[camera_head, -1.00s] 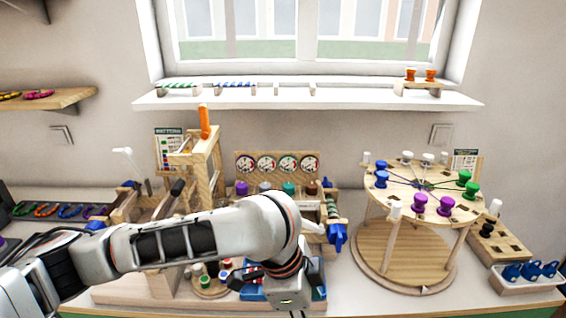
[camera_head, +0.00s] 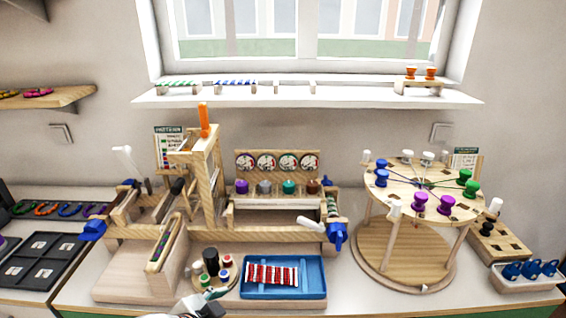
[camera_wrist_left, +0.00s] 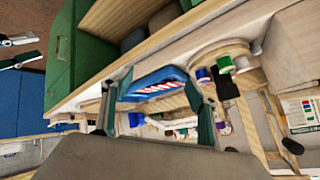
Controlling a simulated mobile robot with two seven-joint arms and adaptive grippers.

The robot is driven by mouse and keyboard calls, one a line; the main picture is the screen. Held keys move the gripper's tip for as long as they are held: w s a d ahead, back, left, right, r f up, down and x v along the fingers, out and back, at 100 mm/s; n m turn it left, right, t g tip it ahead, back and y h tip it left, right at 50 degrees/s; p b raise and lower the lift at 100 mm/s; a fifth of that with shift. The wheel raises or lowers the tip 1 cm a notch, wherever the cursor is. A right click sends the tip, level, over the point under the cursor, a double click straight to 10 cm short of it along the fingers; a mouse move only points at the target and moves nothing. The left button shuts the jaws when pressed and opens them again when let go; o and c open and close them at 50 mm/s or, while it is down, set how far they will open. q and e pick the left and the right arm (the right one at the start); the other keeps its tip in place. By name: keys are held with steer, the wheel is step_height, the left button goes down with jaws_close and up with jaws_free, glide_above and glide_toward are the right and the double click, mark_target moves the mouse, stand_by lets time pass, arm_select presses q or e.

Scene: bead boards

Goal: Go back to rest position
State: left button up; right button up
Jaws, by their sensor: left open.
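In the left wrist view my left gripper (camera_wrist_left: 155,112) is open and empty, with its two fingers wide apart. The blue tray (camera_head: 318,285) with red-and-white beaded strips (camera_head: 271,274) lies on the table at the front. The tray also shows beyond the fingers in the left wrist view (camera_wrist_left: 135,92), with a clear gap between.
A wooden bead loom (camera_head: 205,165) stands behind the tray. A round board with coloured spools (camera_head: 400,255) stands right. A small round stand with spools (camera_head: 229,284) is beside the tray. A dark compartment tray (camera_head: 40,262) lies left. Green cabinet fronts (camera_wrist_left: 62,50) are below the table.

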arm_select(q)
steer(key=s+a+f+n+y, duration=0.1)
steer(key=s+a+f+y, duration=0.2)
steer(key=a, duration=0.5)
steer(key=s+a+f+n+g+y, duration=0.1)
steer(key=s+a+y, duration=0.1)
steer(key=s+a, duration=0.45)
steer(key=s+a+f+n+y, duration=0.1)
steer(key=s+a+f+y, duration=0.15)
steer(key=a, duration=0.75)
steer(key=w+d+f+n+t+h, duration=0.1)
steer(key=d+f+h, duration=0.5)
steer(key=d+f, duration=0.7)
steer(key=shift+d+f+n+t, duration=0.3)
steer(key=shift+d+n+t, duration=0.6)
steer(key=shift+d+t, duration=0.35)
steer(key=shift+w+a+h, duration=0.1)
steer(key=shift+h, duration=0.15)
